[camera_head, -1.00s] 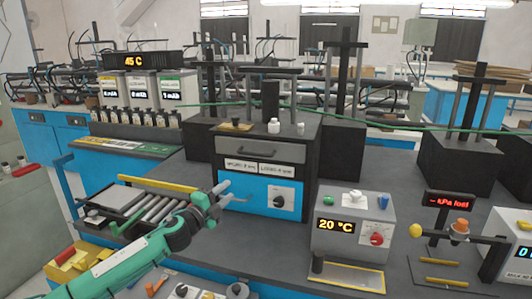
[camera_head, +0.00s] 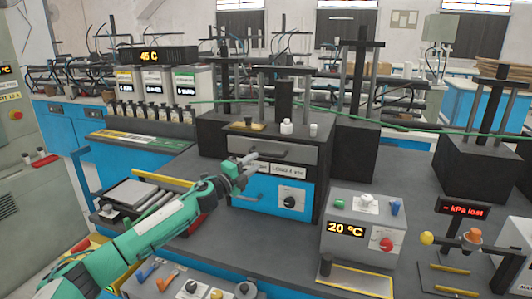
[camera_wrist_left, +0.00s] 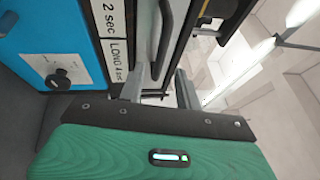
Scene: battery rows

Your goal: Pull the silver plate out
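A silver-grey plate (camera_head: 285,150) with a dark bar handle (camera_head: 267,154) forms the upper front of the blue-fronted machine (camera_head: 270,196); it looks flush with the machine. My left gripper (camera_head: 250,164) is in front of this plate, near the left end of the handle, and covers part of the labels. In the left wrist view, its two fingers (camera_wrist_left: 160,90) are apart, with the handle (camera_wrist_left: 164,40) close to the gap between them. I cannot tell whether they touch it. My right gripper is not in view.
A flat grey plate (camera_head: 130,193) lies on a roller stand at the left. A grey box reading 20 °C (camera_head: 362,228) stands to the right. Small white jars (camera_head: 287,127) sit on the machine. Black press towers (camera_head: 350,150) stand behind.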

